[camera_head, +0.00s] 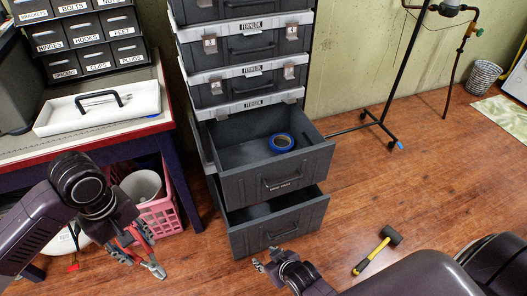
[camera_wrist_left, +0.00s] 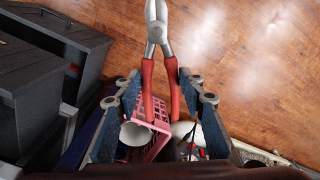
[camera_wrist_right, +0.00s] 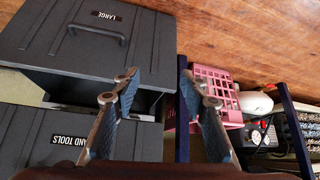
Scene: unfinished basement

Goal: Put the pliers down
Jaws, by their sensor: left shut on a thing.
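The pliers, with red handles and a grey metal head, hang in the head view (camera_head: 153,266) above the wooden floor at the lower left. My left gripper (camera_head: 134,246) is shut on their handles. In the left wrist view the pliers (camera_wrist_left: 157,42) point away from my left gripper (camera_wrist_left: 158,90), metal head outward over the floor. My right gripper (camera_head: 268,262) is in front of the lower drawer; in the right wrist view its fingers (camera_wrist_right: 159,82) are apart with nothing between them.
An upper drawer (camera_head: 300,168) stands open with a blue tape roll (camera_head: 281,142) inside. The lower drawer (camera_head: 285,222) is also open. A yellow-handled hammer (camera_head: 374,252) lies on the floor. A pink crate (camera_head: 160,214) stands below the workbench (camera_head: 110,141), which bears a white tray (camera_head: 90,119).

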